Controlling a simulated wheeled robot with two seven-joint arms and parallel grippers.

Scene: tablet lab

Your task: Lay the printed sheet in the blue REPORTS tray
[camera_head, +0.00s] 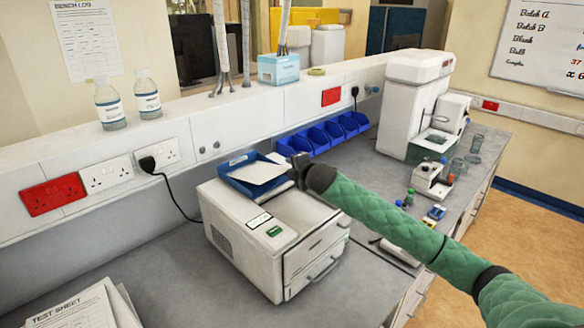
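The blue tray (232,180) stands on top of the white box-shaped machine (262,245) on the bench; a small label on its rim is too small to read. A white sheet (258,171) lies over the tray's inside, its right end close to my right gripper. My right gripper (294,172), on the green-sleeved arm from the right, is at the tray's right side. Its fingers are small and dark, and I cannot tell whether they are shut on the sheet or apart from it. My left gripper is not in view.
Blue bins (318,138) line the wall behind. A larger white instrument (412,105), glassware and a small vial rack (432,180) stand to the right. Papers marked TEST SHEET (85,308) lie at the front left.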

